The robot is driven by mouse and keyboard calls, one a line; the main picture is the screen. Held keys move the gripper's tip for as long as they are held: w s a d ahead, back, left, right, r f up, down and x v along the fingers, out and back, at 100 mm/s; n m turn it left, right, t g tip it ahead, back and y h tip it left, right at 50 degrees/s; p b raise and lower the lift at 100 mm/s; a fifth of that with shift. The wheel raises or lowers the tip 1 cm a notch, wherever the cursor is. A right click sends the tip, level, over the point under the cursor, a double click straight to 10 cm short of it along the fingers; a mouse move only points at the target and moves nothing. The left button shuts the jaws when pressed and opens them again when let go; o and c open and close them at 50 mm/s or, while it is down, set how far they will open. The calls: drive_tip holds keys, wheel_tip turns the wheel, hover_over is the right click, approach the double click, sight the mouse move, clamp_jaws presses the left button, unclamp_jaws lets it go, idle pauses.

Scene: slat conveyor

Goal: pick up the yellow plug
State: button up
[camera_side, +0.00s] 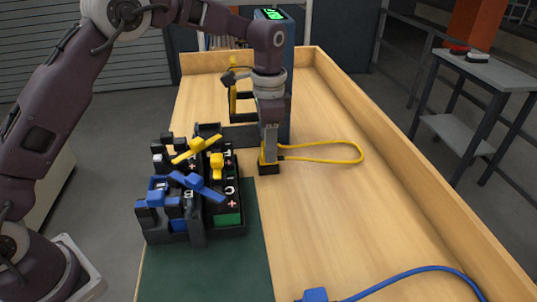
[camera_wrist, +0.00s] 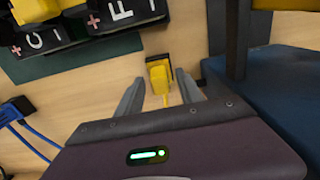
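The yellow plug (camera_side: 269,154) is on the wooden surface, with a yellow cable looping away to the right. In the wrist view the yellow plug (camera_wrist: 158,72) shows a dark end and lies between my fingertips, with gaps visible on both sides. My gripper (camera_side: 268,160) points down at the plug in the side view and partly hides it. In the wrist view my gripper (camera_wrist: 160,80) is open. I cannot tell exactly how far down the fingers reach around the plug.
A black rack (camera_side: 222,232) of labelled blocks with yellow and blue levers stands left on a green mat (camera_side: 255,275). A blue-grey post (camera_side: 284,60) with a green display stands close behind my gripper. A blue plug (camera_side: 315,295) lies in front. Wood to the right is mostly clear.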

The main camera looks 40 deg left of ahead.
clamp_jaws()
drive_tip(key=shift+r, duration=0.1)
wheel_tip(320, 180, up, 14)
idle(1.1)
drive_tip(key=m, duration=1.8)
drive_tip(key=shift+a, duration=0.1)
